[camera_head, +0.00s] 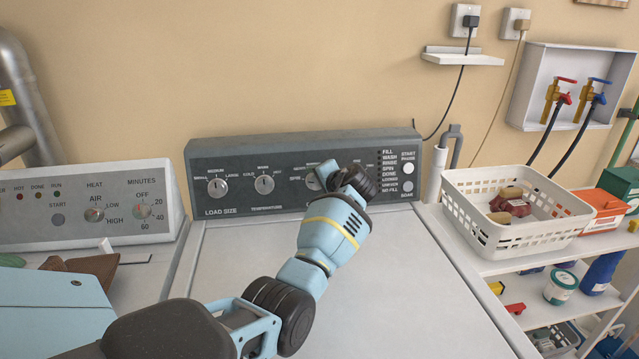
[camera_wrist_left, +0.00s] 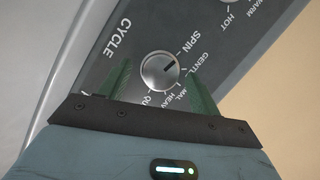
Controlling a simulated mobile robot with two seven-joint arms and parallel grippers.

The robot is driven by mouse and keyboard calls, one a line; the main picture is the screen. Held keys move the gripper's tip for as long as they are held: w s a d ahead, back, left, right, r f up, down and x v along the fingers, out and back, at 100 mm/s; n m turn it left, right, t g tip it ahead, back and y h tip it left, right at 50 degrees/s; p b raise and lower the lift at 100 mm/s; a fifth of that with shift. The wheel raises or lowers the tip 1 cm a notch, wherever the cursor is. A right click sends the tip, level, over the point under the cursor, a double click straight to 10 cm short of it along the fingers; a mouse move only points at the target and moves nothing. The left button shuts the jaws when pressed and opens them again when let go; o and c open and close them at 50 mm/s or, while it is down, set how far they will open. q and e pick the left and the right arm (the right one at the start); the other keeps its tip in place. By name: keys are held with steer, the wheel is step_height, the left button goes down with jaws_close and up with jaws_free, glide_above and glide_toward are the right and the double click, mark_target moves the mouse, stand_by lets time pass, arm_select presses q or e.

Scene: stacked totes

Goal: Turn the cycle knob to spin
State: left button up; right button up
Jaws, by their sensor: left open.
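In the head view the knob (camera_head: 313,181) is partly hidden by my left gripper (camera_head: 330,174). My left gripper is open, with one green finger on each side of the knob in the left wrist view (camera_wrist_left: 158,73). I cannot tell whether the fingers touch it. My right gripper is out of view.
The load size knob (camera_head: 217,187) and temperature knob (camera_head: 264,184) sit left on the same panel. A start button (camera_head: 408,168) is at its right end. A dryer panel (camera_head: 80,207) stands left. A white basket (camera_head: 512,236) stands on the shelf at right.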

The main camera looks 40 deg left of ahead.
arm_select(q)
steer(key=v, duration=0.7)
steer(key=shift+s+d+r+p, duration=0.2)
steer(key=shift+d+p, duration=0.1)
steer(key=shift+p, duration=0.15)
steer(key=shift+f, duration=0.15)
